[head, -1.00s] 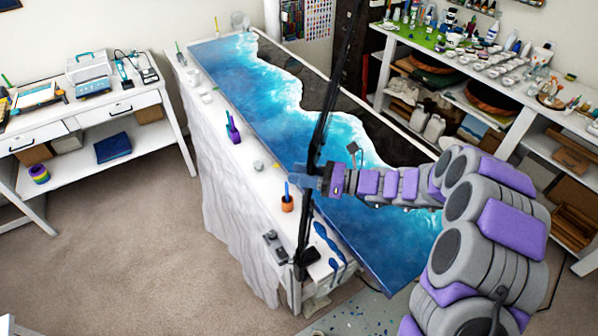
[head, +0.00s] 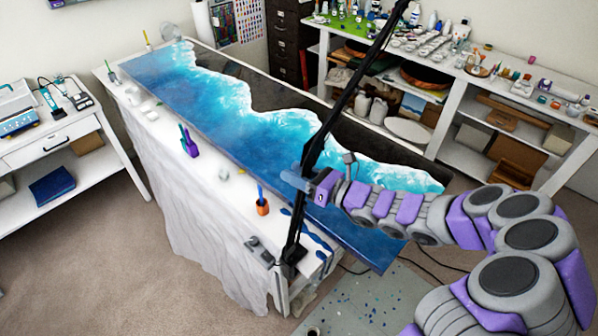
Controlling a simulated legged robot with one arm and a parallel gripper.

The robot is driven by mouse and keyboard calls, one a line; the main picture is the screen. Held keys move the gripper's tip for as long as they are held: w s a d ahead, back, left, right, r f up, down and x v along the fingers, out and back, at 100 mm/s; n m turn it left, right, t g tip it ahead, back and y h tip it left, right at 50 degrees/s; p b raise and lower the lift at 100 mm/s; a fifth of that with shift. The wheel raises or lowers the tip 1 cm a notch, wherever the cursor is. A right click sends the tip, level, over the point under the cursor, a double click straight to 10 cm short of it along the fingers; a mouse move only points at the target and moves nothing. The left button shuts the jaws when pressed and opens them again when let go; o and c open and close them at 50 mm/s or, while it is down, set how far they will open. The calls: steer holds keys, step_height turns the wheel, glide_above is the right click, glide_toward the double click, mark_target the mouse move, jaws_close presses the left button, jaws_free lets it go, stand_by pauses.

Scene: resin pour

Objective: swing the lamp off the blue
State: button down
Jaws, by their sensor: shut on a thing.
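The lamp's black arm (head: 340,105) rises from a base (head: 291,254) at the near end of the table. It leans to the right as it goes up and crosses over the blue resin panel. The lamp's head is out of the frame at the top. My gripper (head: 305,181) is shut on the lower part of the black arm. The blue resin panel (head: 215,118), with white foam lines and a dark strip, lies along the white-draped table (head: 180,140). Part of the panel is hidden behind the lamp arm and my arm.
A purple holder (head: 190,146) and an orange cup (head: 262,208) stand on the table's left edge. A white desk (head: 60,140) is at the left. Shelves with bottles (head: 470,95) fill the back right. Carpet is open at the lower left.

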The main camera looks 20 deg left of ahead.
steer(key=shift+d, duration=0.1)
stand_by(0.3)
steer(key=c, duration=0.7)
jaws_free()
steer(key=shift+w+f, duration=0.1)
steer(key=shift+w, duration=0.1)
steer(key=shift+s, duration=0.1)
steer(key=v, duration=1.7)
steer(key=shift+s+d+p, duration=0.1)
steer(key=shift+s+p, duration=0.1)
steer(key=shift+p, duration=0.1)
